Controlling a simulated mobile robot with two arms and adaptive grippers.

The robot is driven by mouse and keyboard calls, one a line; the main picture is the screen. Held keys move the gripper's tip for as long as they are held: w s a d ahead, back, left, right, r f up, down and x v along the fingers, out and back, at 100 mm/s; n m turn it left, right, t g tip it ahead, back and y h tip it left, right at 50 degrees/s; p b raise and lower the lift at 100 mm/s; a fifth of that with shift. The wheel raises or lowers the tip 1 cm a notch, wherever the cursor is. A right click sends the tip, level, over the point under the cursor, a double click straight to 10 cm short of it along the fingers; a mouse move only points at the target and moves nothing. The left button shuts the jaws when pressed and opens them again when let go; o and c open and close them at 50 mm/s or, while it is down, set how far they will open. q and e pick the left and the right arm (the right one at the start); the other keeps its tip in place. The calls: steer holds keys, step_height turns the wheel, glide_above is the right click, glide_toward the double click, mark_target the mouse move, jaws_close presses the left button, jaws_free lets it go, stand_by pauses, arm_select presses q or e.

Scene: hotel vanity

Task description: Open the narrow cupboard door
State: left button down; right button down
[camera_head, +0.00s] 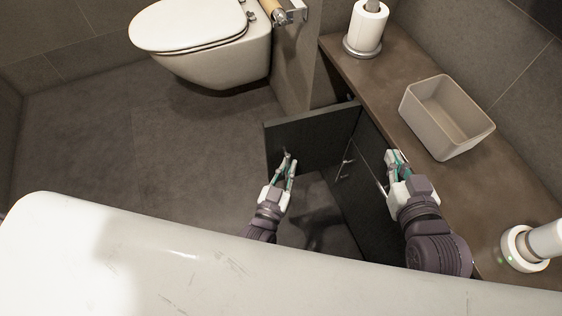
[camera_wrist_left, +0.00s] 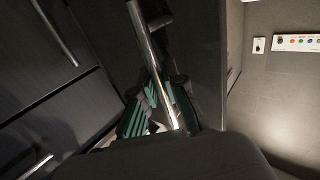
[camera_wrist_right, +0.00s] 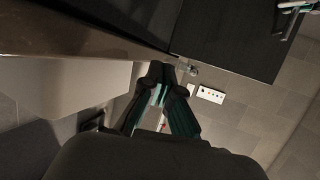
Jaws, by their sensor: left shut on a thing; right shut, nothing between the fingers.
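The narrow cupboard door (camera_head: 318,135) is a dark panel that stands swung out from the vanity front. Its upright metal handle (camera_wrist_left: 147,45) runs between the fingers of my left gripper (camera_head: 289,168), which is shut on it. The fingers also show in the left wrist view (camera_wrist_left: 162,112). In the right wrist view the dark door (camera_wrist_right: 225,38) spans the top, with my left gripper at its upper right corner. My right gripper (camera_head: 394,168) is shut and empty, close to the counter's front edge. Its fingertips show in the right wrist view (camera_wrist_right: 162,82), near a small metal hinge-like piece.
A brown counter (camera_head: 400,80) holds a beige open box (camera_head: 447,118), a paper roll on a stand (camera_head: 366,25) and a white round device (camera_head: 525,248). Other dark cupboard fronts with metal handles (camera_head: 345,166) lie below it. A toilet (camera_head: 215,55) stands behind. The floor at left is clear.

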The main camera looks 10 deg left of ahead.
arm_select(q)
steer(key=shift+s+d, duration=0.3)
steer(key=shift+s, duration=0.05)
arm_select(e)
steer(key=shift+s+d+f+g, duration=0.35)
steer(key=shift+s+f+g, duration=0.15)
steer(key=shift+s+f, duration=0.2)
arm_select(q)
steer(key=c, duration=1.2)
jaws_free()
steer(key=s+a, duration=0.2)
steer(key=s, duration=1)
